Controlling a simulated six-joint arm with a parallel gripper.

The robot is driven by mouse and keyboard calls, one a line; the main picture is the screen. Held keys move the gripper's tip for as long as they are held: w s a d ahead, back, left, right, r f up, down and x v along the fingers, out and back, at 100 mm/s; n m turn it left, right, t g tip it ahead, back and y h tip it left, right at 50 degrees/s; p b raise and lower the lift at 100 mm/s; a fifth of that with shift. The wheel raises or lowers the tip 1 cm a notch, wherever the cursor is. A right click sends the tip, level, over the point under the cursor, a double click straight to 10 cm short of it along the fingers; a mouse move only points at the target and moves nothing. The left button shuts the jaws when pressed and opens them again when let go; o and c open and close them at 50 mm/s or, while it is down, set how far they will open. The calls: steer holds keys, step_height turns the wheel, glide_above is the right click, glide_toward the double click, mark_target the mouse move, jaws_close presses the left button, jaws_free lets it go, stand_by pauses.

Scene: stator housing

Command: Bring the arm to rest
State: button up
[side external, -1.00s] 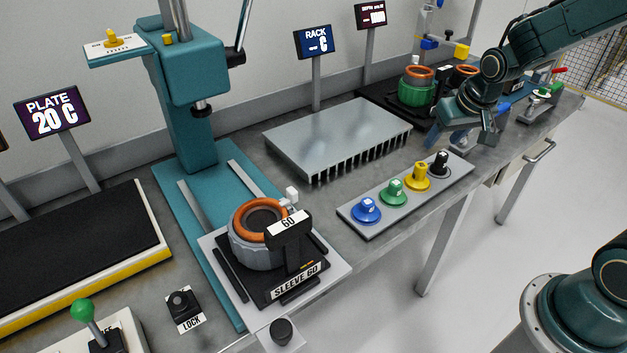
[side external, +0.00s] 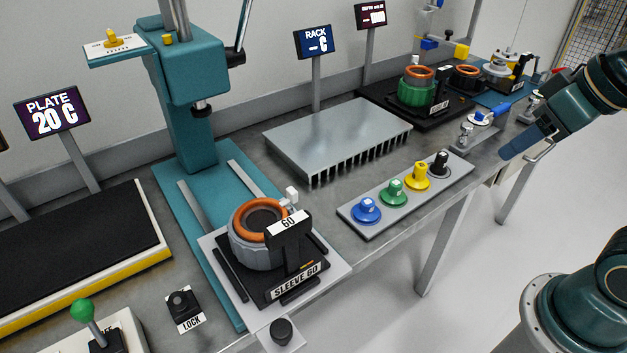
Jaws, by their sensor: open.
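My arm reaches in from the right edge. My gripper (side external: 512,150) points down and left in front of the bench's right part, over the bench edge and the floor. It is seen from the side, so one blue finger mostly covers the other; it is open and nothing shows in it. The grey stator housing with an orange copper ring (side external: 262,220) sits in the black SLEEVE 60 fixture at the front, far from my gripper. A green housing with an orange ring (side external: 417,88) stands on the black mat at the back.
A finned rack (side external: 340,135) lies mid-bench. A strip with blue, green, yellow and black knobs (side external: 405,200) is at the front edge. A teal press (side external: 190,110) stands left, beside the dark plate (side external: 80,255). Small clamps (side external: 480,125) stand near my gripper. The floor in front is clear.

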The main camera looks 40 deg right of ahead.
steer(key=shift+s+a+r, duration=0.1)
steer(key=shift+s+a, duration=0.15)
steer(key=shift+s, duration=0.8)
